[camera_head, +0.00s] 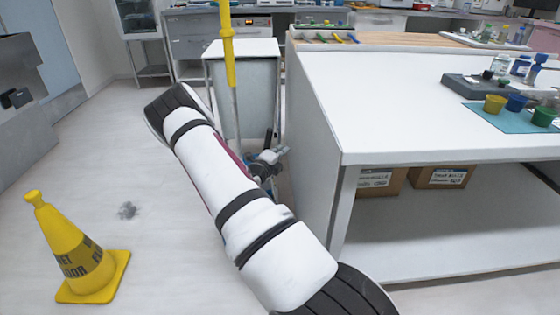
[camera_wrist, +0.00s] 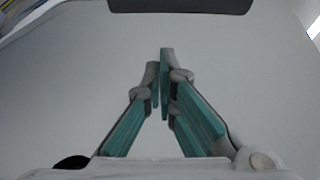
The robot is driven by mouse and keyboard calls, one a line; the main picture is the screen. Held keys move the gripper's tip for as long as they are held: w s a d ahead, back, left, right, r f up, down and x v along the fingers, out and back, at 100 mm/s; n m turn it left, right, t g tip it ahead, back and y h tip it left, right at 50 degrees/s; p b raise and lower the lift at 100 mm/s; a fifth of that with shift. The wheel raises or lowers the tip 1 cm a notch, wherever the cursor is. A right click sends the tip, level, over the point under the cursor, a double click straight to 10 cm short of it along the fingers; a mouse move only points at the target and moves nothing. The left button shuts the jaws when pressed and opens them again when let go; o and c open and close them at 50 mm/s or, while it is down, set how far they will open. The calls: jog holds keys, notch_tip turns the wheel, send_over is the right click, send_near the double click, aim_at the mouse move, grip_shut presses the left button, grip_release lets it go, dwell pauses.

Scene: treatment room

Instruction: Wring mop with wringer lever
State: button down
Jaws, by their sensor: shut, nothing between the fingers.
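The mop's yellow handle (camera_head: 228,45) stands upright in the upper middle of the head view, with a grey lower pole running down behind my arm. My white arm crosses the view and hides the mop head and most of what stands below it. Thin red and blue edges show beside the arm; I cannot tell whether they belong to the bucket or wringer. No wringer lever can be made out. My gripper (camera_head: 268,163) is partly visible past the arm, near the white table's side. In the wrist view its teal-padded fingers (camera_wrist: 160,62) are shut and empty before a plain pale surface.
A white table (camera_head: 420,90) with a lower shelf and boxes fills the right. A white cabinet (camera_head: 243,62) stands behind the mop. A yellow wet-floor cone (camera_head: 75,255) and a dark smudge (camera_head: 127,210) are on the left floor, which is otherwise open.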

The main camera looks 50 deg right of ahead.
jog(key=shift+w+a+r+b, duration=0.15)
jog(key=shift+w+a, duration=0.15)
jog(key=shift+w, duration=0.25)
jog(key=shift+w+a+r+b, duration=0.15)
jog(key=shift+w+a, duration=0.15)
jog(key=shift+w, duration=0.25)
